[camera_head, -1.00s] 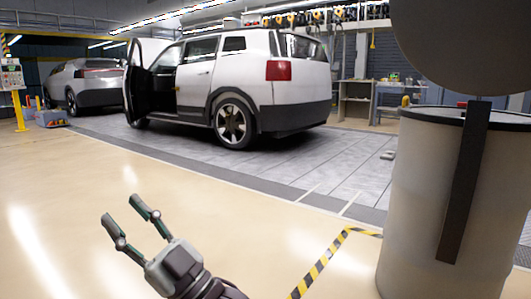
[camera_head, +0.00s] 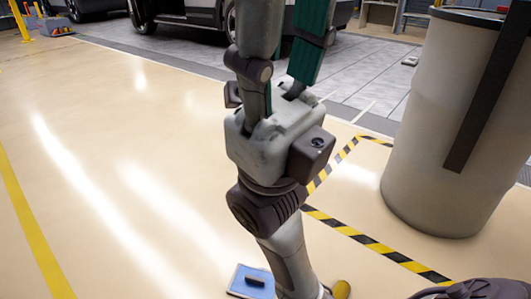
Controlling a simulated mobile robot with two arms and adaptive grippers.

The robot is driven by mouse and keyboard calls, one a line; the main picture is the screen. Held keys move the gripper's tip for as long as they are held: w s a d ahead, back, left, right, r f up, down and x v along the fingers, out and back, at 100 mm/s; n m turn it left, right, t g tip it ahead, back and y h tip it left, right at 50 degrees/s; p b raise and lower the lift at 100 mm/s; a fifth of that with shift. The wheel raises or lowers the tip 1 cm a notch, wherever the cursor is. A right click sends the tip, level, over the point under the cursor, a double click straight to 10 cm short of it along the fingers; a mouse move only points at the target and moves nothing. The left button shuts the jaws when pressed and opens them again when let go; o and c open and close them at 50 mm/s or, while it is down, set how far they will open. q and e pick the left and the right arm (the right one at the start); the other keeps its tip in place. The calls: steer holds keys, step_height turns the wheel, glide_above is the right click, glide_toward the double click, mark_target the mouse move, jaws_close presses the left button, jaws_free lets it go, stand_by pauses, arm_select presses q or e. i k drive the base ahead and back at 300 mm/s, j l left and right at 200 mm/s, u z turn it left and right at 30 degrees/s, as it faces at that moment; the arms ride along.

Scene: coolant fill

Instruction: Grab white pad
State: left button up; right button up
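I see no thing that is clearly a white pad. A small pale flat object (camera_head: 410,61) lies on the grey floor left of the drum; it is too small to identify. A blue flat piece with a pale edge (camera_head: 238,285) and a dark block on it lies on the floor at the bottom, partly behind my arm. My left gripper (camera_head: 286,40) rises in the middle, close to the camera, its fingers apart. Its fingertips are cut off by the top edge, and nothing shows between the fingers. My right gripper is not in view.
A yellow rounded thing (camera_head: 341,289) shows at the bottom. The beige floor at left is clear.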

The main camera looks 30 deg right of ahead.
mark_target(247, 281)
steer(key=z, duration=0.85)
